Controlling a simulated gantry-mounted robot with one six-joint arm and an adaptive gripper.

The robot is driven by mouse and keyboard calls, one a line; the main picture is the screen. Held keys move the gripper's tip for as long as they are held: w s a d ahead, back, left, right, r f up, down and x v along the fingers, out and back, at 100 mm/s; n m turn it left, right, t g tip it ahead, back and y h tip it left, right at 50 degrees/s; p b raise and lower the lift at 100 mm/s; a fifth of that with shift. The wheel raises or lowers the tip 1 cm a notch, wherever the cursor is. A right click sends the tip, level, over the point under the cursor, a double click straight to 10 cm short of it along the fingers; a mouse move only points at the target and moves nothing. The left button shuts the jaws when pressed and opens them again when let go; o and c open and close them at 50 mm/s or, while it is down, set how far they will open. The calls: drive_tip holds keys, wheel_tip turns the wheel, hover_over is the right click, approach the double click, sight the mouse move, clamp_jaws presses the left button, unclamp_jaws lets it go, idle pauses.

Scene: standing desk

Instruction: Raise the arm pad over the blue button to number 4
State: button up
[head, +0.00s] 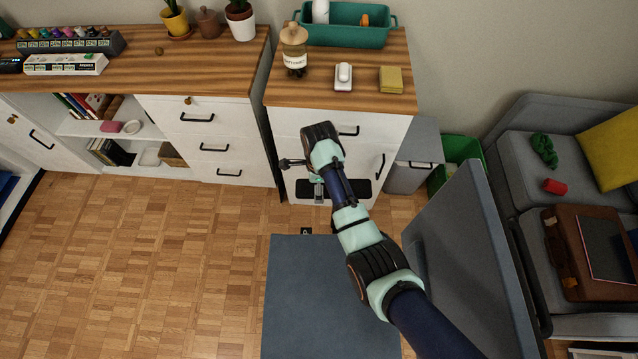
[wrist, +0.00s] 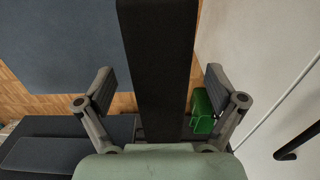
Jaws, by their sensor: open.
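The arm pad (head: 361,188) is a black bar along the far side of a grey chair, in front of the white drawers, partly behind my arm. In the wrist view the pad (wrist: 158,50) runs between my two fingers. My gripper (head: 318,190) is over the pad in the head view. In the wrist view my gripper (wrist: 158,85) is open, one finger on each side of the pad, with narrow visible gaps. I cannot tell whether they touch it. The blue button and the numbers cannot be made out.
The chair's grey seat (head: 325,300) and tall grey back (head: 465,265) are close to my arm. The white drawer unit (head: 300,125) stands just beyond the pad. A green bin (head: 468,150) is to the right. The wooden floor (head: 150,260) at left is clear.

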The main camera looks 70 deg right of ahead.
wheel_tip(320, 180, up, 8)
drive_tip(key=shift+f, duration=0.2)
idle(0.3)
